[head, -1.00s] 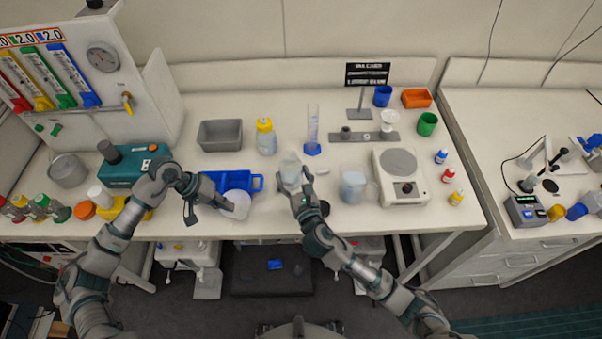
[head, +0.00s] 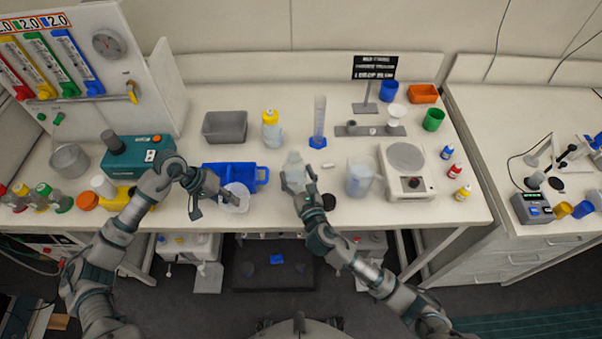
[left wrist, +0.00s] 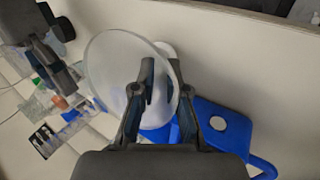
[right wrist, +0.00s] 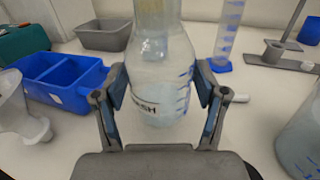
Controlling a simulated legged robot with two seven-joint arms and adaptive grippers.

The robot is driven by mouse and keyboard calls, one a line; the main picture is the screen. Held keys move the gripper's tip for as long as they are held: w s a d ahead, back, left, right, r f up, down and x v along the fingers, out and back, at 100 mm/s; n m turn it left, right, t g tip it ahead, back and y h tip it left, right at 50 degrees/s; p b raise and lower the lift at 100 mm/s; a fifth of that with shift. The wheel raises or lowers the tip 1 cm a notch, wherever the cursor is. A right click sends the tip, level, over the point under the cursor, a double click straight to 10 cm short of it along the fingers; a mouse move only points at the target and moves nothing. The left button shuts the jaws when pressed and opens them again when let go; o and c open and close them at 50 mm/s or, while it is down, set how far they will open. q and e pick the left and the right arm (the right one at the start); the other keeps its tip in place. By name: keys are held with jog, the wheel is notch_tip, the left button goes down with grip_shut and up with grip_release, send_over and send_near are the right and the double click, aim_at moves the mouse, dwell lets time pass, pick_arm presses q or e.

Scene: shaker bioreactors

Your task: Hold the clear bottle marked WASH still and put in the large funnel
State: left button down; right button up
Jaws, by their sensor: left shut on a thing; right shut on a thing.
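The clear bottle marked WASH (right wrist: 165,80) stands upright on the bench, with part of its marking showing in the right wrist view. My right gripper (right wrist: 163,95) is shut on it, one finger on each side. In the head view the bottle (head: 294,165) is partly behind my right gripper (head: 296,187). The large funnel (left wrist: 115,75) is translucent white with a wide cone. My left gripper (left wrist: 160,90) is shut on it. In the head view the funnel (head: 236,198) is left of the bottle and apart from it, near the bench's front edge. The bottle's mouth is cut off in the right wrist view.
A blue tray (head: 262,174) lies behind the funnel. A blue-based cylinder (head: 319,125) and a yellow-capped bottle (head: 271,130) are behind.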

jog(key=shift+f, duration=0.35)
jog(key=shift+s+d+f+b, duration=0.2)
jog(key=shift+f+b, duration=0.15)
jog(key=shift+b, duration=0.05)
jog(key=shift+s+a+f+b, duration=0.1)
jog(key=shift+f+b, duration=0.2)
jog(key=shift+f, duration=0.25)
jog(key=o, duration=1.5)
jog(key=shift+c, duration=0.2)
jog(key=c, duration=1.7)
jog(key=shift+f, duration=0.15)
jog(key=shift+c, duration=0.2)
